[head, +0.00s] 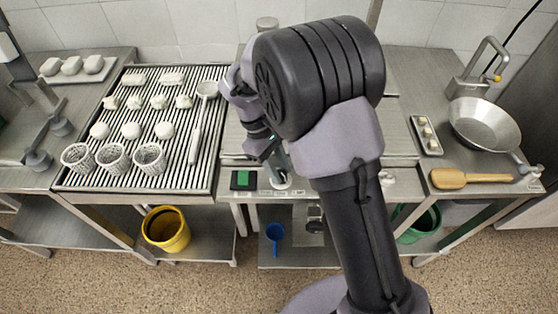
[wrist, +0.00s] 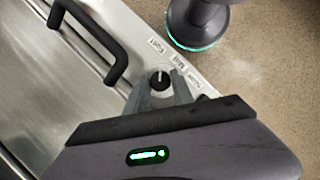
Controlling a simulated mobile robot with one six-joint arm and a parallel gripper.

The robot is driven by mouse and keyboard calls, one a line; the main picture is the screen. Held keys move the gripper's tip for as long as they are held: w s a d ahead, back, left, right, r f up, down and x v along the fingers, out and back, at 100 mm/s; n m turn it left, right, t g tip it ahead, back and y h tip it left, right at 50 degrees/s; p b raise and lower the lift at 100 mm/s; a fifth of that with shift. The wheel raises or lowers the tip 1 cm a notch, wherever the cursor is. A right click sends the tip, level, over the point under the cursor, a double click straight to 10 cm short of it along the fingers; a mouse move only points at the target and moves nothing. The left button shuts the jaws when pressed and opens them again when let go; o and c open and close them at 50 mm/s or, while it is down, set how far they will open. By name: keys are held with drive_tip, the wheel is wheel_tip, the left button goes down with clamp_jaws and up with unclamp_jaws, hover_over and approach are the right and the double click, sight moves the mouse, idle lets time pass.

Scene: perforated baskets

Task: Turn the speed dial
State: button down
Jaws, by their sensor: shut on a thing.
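The speed dial (wrist: 160,81) is a small black knob with a white pointer line, on a pale panel strip in the wrist view. Its pointer points roughly up in that picture. Small printed labels (wrist: 177,62) stand in a row beside it, too blurred to read surely. My gripper (wrist: 160,88) is shut on the dial, one grey finger on each side. In the head view my gripper (head: 277,165) is at the counter's front edge, and my arm and fingers hide the dial there.
A black handle (wrist: 90,40) stands up from the metal surface near the dial. A green-and-black switch (head: 243,180) sits left of my gripper. A slatted rack (head: 207,150) with perforated baskets (head: 112,158) lies farther left. A pan (head: 484,124) and wooden paddle (head: 470,179) lie right.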

drive_tip(key=m+p, duration=0.2)
drive_tip(key=m+g+y+p, duration=0.1)
drive_tip(key=m+p, duration=0.1)
drive_tip(key=m, duration=0.1)
drive_tip(key=shift+w+d+r+m+g+y, duration=0.1)
drive_tip(key=shift+d+r+m+g+y, duration=0.05)
drive_tip(key=shift+m+g+y, duration=0.15)
drive_tip(key=m+y+p, duration=0.1)
drive_tip(key=m+y, duration=0.1)
drive_tip(key=m, duration=0.3)
drive_tip(key=shift+d+m, duration=0.15)
drive_tip(key=shift+m, duration=0.15)
drive_tip(key=m+y, duration=0.1)
drive_tip(key=m, duration=0.3)
drive_tip(key=shift+d+y, duration=0.1)
drive_tip(key=shift+y, duration=0.3)
drive_tip(key=shift+d+m+t+y+b, duration=0.1)
drive_tip(key=shift+m+t+y+b, duration=0.4)
drive_tip(key=shift+m, duration=1.9)
drive_tip(key=c, duration=1.4)
unclamp_jaws()
